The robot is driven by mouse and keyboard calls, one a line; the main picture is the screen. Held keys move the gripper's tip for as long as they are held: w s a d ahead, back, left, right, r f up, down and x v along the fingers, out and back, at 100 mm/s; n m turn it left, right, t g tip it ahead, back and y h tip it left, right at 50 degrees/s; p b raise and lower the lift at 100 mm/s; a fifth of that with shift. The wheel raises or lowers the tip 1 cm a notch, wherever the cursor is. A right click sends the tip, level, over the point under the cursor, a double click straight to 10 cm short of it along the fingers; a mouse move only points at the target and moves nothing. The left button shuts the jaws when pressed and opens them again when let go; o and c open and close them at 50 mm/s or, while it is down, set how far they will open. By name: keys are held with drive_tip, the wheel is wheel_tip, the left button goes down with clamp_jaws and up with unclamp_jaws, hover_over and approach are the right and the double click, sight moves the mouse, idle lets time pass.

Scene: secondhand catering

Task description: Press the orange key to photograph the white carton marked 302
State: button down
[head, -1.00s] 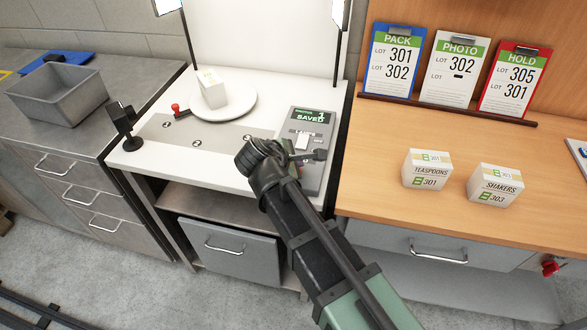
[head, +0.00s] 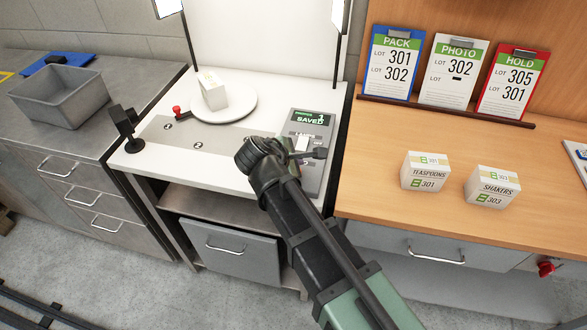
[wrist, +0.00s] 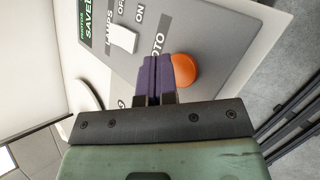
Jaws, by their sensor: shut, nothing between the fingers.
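A white carton (head: 212,92) stands on a round white disc (head: 240,108) on the photo bench; its marking is too small to read. The orange key (wrist: 186,70) sits on the grey control panel (head: 310,178) and shows in the wrist view. My gripper (wrist: 157,62) is shut and empty, its purple fingers over the panel just left of the key in that view, overlapping its edge. I cannot tell whether they touch it. In the head view my gripper (head: 318,153) and wrist cover the lower panel, hiding the key. The panel's green display (head: 310,118) reads photos 1 saved.
A white lamps switch (wrist: 123,38) is close to the fingers on the panel. A red-knobbed lever (head: 177,111) and a black stand (head: 124,125) are left on the bench. Cartons 301 (head: 426,172) and 303 (head: 491,187) stand on the wooden counter below the PHOTO board (head: 454,70), which lists 302.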

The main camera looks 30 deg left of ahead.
wheel_tip(320, 180, up, 5)
drive_tip(key=p, duration=0.5)
drive_tip(key=shift+r, duration=0.15)
idle(0.5)
